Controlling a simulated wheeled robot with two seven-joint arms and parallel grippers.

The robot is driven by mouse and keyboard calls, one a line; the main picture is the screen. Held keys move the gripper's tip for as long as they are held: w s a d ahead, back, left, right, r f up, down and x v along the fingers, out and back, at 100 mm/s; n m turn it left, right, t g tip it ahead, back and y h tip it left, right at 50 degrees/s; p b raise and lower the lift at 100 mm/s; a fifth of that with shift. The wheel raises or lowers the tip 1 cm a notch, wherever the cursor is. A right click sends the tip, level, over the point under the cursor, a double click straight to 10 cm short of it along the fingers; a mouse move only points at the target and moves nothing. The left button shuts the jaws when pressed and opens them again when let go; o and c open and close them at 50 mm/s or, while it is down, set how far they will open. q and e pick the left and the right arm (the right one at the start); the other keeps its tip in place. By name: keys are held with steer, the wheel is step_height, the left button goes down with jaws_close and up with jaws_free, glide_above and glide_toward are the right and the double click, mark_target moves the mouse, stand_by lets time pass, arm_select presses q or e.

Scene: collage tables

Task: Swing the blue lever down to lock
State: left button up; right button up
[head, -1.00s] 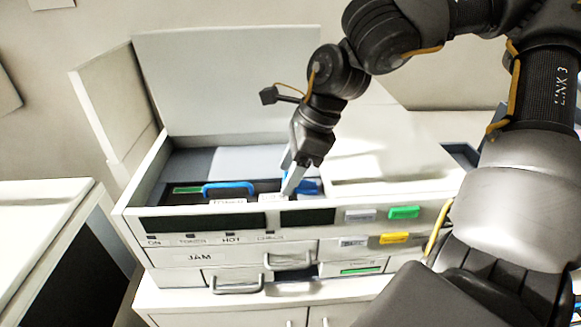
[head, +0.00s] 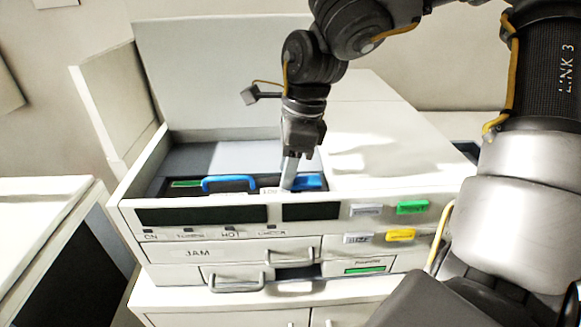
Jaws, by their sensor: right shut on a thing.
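The printer-like machine (head: 150,220) stands open, with its lid raised at the back. Inside its left bay lies a dark unit with a blue loop handle (head: 228,182). To the right of that handle is the blue lever (head: 311,182), low in the bay and lying roughly flat. My right gripper (head: 288,182) points down into the bay and is shut on the blue lever at its left end. The fingers hide part of the lever, so I cannot tell how it is seated. My left gripper is out of view.
The flat white top (head: 375,150) lies right of the bay. The front panel has a green button (head: 412,207) and a yellow button (head: 400,235). Drawers with grey handles (head: 237,284) sit below. A white cabinet (head: 40,225) stands at the left.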

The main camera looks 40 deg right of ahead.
mark_target(300, 180)
steer(key=o, duration=1)
steer(key=b+v, duration=0.1)
steer(key=v, duration=0.9)
steer(key=shift+r, duration=0.4)
steer(key=shift+s, duration=0.1)
